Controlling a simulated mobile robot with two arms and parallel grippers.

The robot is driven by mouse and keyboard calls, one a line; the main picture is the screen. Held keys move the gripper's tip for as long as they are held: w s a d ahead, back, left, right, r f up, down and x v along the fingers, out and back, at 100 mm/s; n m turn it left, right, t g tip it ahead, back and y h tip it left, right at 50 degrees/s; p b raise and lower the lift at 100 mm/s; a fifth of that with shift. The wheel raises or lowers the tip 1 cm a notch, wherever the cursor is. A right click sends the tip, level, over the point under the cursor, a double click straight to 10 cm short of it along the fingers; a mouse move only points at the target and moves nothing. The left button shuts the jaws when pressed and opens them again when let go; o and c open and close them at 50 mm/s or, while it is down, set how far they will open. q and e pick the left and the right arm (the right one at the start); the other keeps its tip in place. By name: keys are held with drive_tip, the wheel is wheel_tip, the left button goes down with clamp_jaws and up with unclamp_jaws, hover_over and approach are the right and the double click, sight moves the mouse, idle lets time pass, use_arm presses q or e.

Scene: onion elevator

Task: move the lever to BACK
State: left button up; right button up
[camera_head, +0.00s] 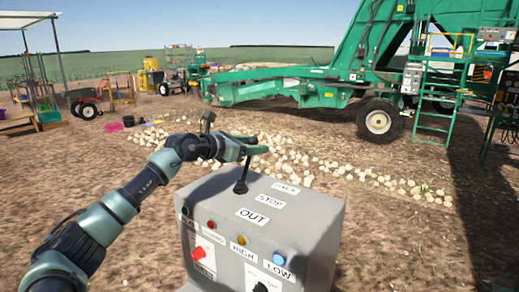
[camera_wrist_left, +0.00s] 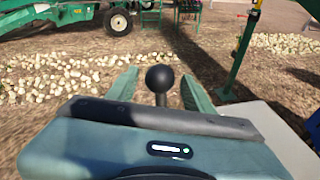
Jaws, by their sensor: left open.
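The lever (camera_head: 242,176) is a black stick with a ball knob, standing on top of a grey control box (camera_head: 312,222). Labels BACK, STOP and OUT run along the box top, BACK at the far end. The lever leans slightly and its base is nearest the OUT and STOP labels; its exact setting I cannot tell. My left gripper (camera_head: 252,145) is at the lever's top, open. In the left wrist view the black knob (camera_wrist_left: 160,78) sits between the two open green fingers (camera_wrist_left: 160,90), with gaps on both sides. My right gripper is not in view.
The box front carries coloured buttons (camera_head: 279,260) and a red knob (camera_head: 198,253). Onions (camera_head: 300,170) lie on the ground behind the box. A large green machine (camera_head: 290,84) stands beyond, with a wheel (camera_head: 379,120). Open soil lies around the box.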

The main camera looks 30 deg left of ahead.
use_arm(q)
drive_tip(key=b+v, duration=0.1)
drive_tip(key=v, duration=0.4)
drive_tip(key=shift+f+b, duration=0.1)
drive_tip(key=shift+b, duration=0.25)
